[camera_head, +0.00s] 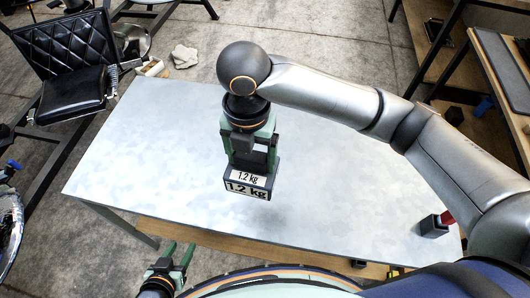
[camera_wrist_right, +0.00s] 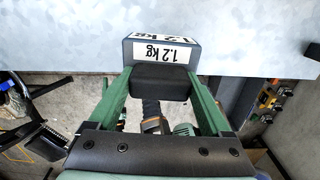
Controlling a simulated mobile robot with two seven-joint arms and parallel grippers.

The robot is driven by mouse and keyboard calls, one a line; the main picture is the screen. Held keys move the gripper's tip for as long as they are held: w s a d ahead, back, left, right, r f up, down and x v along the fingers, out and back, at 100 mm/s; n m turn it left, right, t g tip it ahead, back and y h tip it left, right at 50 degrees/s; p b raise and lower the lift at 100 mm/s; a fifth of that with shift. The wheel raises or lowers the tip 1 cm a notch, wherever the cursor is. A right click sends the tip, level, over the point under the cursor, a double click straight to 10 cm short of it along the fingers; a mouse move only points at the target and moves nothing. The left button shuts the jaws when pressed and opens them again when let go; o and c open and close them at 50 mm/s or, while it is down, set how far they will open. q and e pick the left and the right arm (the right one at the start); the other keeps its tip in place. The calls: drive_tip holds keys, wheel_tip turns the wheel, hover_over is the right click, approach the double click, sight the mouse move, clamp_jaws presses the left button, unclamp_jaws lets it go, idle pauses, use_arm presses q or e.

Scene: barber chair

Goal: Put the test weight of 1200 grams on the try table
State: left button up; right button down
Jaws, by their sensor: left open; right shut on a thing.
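The 1.2 kg test weight (camera_head: 248,186) is a dark block with white "1.2 kg" labels. My right gripper (camera_head: 250,160) points down and is shut on its upper part. The weight is over the middle of the pale metal try table (camera_head: 150,135); whether its underside touches the top is hard to tell. In the right wrist view, the weight (camera_wrist_right: 162,48) sits between the green fingers (camera_wrist_right: 162,82), labels showing, with the table top (camera_wrist_right: 60,35) behind it. My left gripper (camera_head: 180,251) is open and empty, in front of the table's near edge.
A small dark block with a red part (camera_head: 433,225) is at the table's right end. A black barber chair (camera_head: 72,95) stands at the back left. A pale cloth (camera_head: 184,56) lies behind the table. Most of the table top is bare.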

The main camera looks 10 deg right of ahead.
drive_tip(key=shift+a+r, duration=0.1)
drive_tip(key=shift+r, duration=0.05)
drive_tip(key=shift+w+n, duration=0.15)
drive_tip(key=shift+n, duration=0.15)
drive_tip(key=shift+w+d+f+b, duration=0.2)
drive_tip(key=shift+w+d+f, duration=1.45)
drive_tip(key=shift+f, duration=0.5)
drive_tip(key=shift+w+d+f+b, duration=0.25)
drive_tip(key=shift+w+d+f, duration=1.35)
drive_tip(key=shift+f, duration=0.55)
drive_tip(key=shift+w+d+f+b, duration=0.2)
drive_tip(key=shift+w+d+f, duration=1.25)
drive_tip(key=shift+d+f, duration=0.55)
drive_tip(key=shift+a+f, duration=0.2)
drive_tip(key=shift+f, duration=0.05)
unclamp_jaws()
drive_tip(key=shift+s+f, duration=0.1)
wheel_tip(320, 180, up, 12)
drive_tip(key=shift+p, duration=0.45)
